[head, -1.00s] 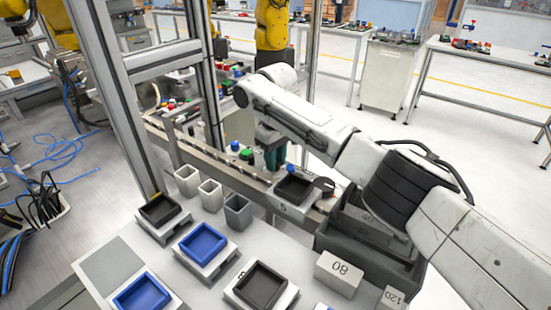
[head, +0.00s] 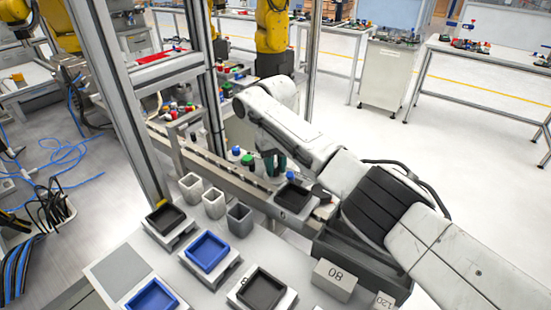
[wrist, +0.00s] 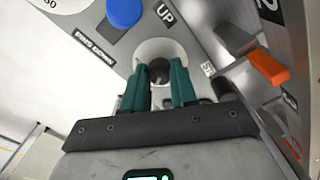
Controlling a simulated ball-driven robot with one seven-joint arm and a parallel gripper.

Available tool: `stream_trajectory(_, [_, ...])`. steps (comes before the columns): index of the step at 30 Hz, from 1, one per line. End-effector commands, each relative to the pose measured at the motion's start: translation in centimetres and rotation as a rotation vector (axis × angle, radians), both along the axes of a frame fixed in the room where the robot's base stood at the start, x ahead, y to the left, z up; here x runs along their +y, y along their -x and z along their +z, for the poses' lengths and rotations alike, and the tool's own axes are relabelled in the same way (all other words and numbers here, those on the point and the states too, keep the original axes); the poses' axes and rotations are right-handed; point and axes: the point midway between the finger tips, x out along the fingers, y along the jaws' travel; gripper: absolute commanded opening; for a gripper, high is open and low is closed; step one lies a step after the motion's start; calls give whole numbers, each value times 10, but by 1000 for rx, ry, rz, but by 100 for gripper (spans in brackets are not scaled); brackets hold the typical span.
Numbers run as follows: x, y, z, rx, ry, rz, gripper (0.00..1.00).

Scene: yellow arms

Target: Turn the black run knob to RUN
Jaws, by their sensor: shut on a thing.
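My gripper (wrist: 158,88) has two teal fingers that reach into a pale round recess on a grey panel in the wrist view. They are shut on a small dark knob (wrist: 158,69), of which only a little shows between the fingertips. The lettering UP and PINS DOWN is on the panel near the recess; part of another label at its right is cut off by the fingers. I see no RUN mark, and the knob's pointing cannot be made out. In the head view my gripper (head: 274,163) is at the rail beyond the trays, and the knob is hidden there.
A blue button (wrist: 125,12) is close by on the panel, and an orange lever (wrist: 268,68) stands at the right. In the head view a green button (head: 247,160) is left of my gripper. A black tray (head: 293,195) and grey cups (head: 239,217) are in front.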

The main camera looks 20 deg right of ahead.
Motion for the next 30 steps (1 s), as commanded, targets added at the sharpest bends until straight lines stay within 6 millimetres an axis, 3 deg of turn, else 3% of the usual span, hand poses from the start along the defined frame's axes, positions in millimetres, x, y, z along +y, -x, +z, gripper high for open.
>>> stream_trajectory(30, [1,-1,1,-3,-1,-954,0])
